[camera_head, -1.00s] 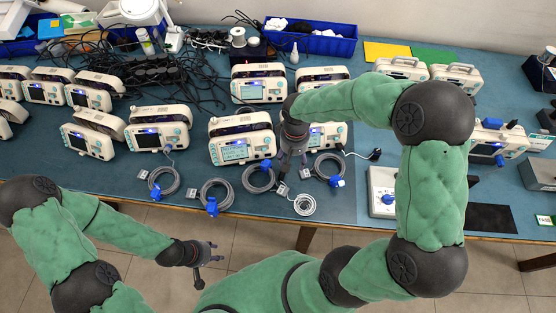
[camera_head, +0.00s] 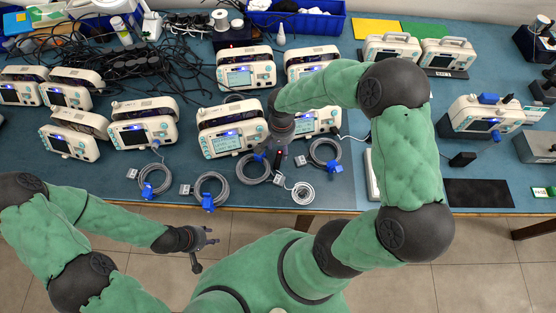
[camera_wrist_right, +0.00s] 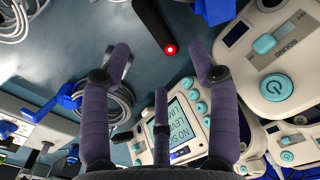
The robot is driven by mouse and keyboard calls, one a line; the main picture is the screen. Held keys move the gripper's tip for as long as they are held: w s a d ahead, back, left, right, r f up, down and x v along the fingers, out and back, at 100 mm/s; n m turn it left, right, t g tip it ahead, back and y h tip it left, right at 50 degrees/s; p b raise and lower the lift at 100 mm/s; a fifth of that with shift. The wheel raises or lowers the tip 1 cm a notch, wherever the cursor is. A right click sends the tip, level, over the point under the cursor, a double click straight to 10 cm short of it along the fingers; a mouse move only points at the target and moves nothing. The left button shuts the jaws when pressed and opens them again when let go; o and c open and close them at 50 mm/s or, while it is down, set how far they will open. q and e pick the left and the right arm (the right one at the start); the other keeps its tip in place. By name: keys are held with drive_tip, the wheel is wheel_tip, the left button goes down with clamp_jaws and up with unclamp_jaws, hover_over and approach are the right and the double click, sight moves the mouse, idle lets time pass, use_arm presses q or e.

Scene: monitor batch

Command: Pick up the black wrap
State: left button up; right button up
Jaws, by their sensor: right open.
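A slim black stick-like piece with a glowing red tip (camera_wrist_right: 152,22) lies on the blue table at the top of the right wrist view. I cannot tell whether it is the black wrap. My right gripper (camera_wrist_right: 160,62) is open and empty, its fingers spread below that piece. In the head view my right gripper (camera_head: 276,155) hangs over the table's front part, among grey cable coils, and hides what is beneath it. My left gripper (camera_head: 207,252) is open and empty in front of the table, over the floor.
Several white monitors (camera_head: 234,138) stand close behind my right gripper. Grey cable coils with blue connectors (camera_head: 208,202) and a white coil (camera_head: 303,193) lie along the front edge. A black pad (camera_head: 478,193) lies at the right. Loose black cables (camera_head: 150,66) crowd the back left.

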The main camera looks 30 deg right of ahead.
sight(281, 155)
wheel_tip(281, 155, down, 5)
drive_tip(key=shift+w+f+b, duration=0.1)
drive_tip(key=shift+w+b, duration=0.05)
drive_tip(key=shift+b, duration=0.8)
drive_tip(key=c, duration=0.9)
